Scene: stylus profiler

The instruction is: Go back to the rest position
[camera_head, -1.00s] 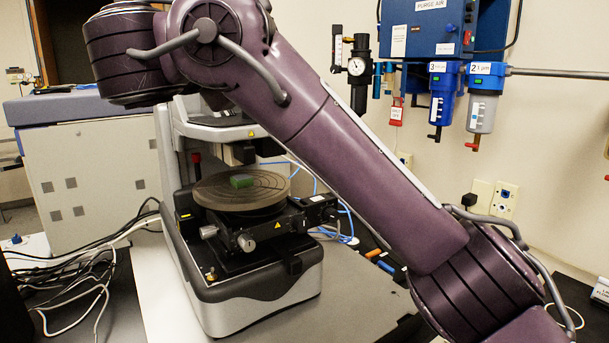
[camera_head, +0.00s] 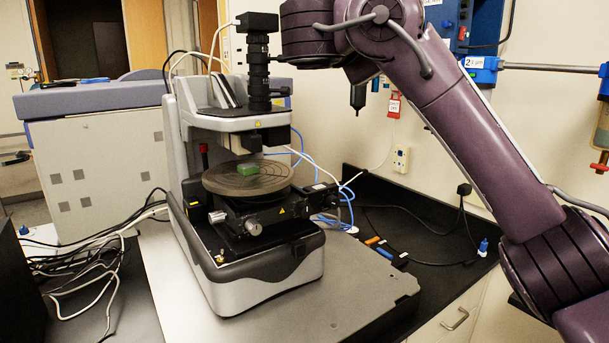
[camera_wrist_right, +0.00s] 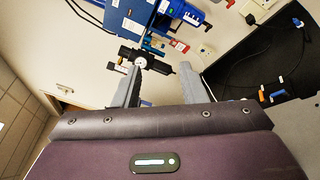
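The stylus profiler (camera_head: 262,288) stands on a grey slab on the bench in the head view. A small green block (camera_head: 248,174) lies on its round stage (camera_head: 222,183). My purple right arm crosses the upper right of the head view, clear of the profiler in the picture; its gripper is out of that frame. In the right wrist view my right gripper (camera_wrist_right: 158,92) has its two grey fingers wide apart, with nothing held between them. My left arm and gripper do not show.
A large grey cabinet (camera_head: 95,170) stands left of the profiler, with loose cables (camera_head: 85,270) in front. A black bench top (camera_head: 420,222) lies to the right. Blue purge-air equipment (camera_wrist_right: 168,38) and a gauge (camera_wrist_right: 141,62) are on the wall.

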